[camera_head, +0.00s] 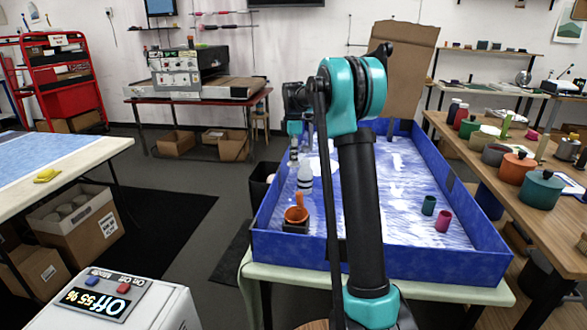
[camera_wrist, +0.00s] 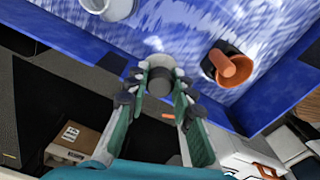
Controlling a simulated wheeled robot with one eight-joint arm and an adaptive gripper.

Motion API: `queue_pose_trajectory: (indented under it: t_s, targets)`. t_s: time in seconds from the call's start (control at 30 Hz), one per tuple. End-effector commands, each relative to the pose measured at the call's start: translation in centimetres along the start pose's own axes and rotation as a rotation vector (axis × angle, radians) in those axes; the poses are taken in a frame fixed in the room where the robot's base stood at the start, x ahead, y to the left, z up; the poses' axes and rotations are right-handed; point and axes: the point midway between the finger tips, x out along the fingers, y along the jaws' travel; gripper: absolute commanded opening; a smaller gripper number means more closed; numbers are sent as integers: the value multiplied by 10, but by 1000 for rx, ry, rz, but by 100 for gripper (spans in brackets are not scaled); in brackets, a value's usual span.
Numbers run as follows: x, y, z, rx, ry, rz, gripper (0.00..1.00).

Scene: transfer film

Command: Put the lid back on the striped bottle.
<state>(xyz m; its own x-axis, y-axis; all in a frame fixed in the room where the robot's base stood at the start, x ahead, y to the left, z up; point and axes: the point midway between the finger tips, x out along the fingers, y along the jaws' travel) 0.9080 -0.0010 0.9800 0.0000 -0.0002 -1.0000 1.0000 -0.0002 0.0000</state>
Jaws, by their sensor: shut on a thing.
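My gripper (camera_wrist: 160,76) is shut on a small grey round piece that looks like the lid (camera_wrist: 159,60), held between the fingertips in the wrist view. In the head view my gripper (camera_head: 294,152) is at the left side of the blue tray, and the held piece is too small to make out. A pale bottle with a grey band (camera_head: 305,178) stands upright in the tray, just nearer than my gripper. A pale round thing, probably this bottle, is cut off at the top left of the wrist view (camera_wrist: 110,10). Its stripes are not clear.
The blue tray (camera_head: 370,264) has raised walls. Teal (camera_head: 429,205) and magenta (camera_head: 443,220) cups stand to the right. My arm hides the tray's middle. Pots stand on the right-hand table (camera_head: 497,185).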

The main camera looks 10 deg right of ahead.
Motion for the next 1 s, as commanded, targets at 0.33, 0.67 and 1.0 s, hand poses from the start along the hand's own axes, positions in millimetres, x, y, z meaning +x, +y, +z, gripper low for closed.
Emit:
queue_pose_trajectory:
  t_s: [0.33, 0.67, 1.0]
  targets:
    - [-26, 64, 38, -2, 0, 0, 4]
    - [-35, 99, 68, -9, 0, 0, 4]
    - [-13, 100, 68, -10, 0, 0, 4]
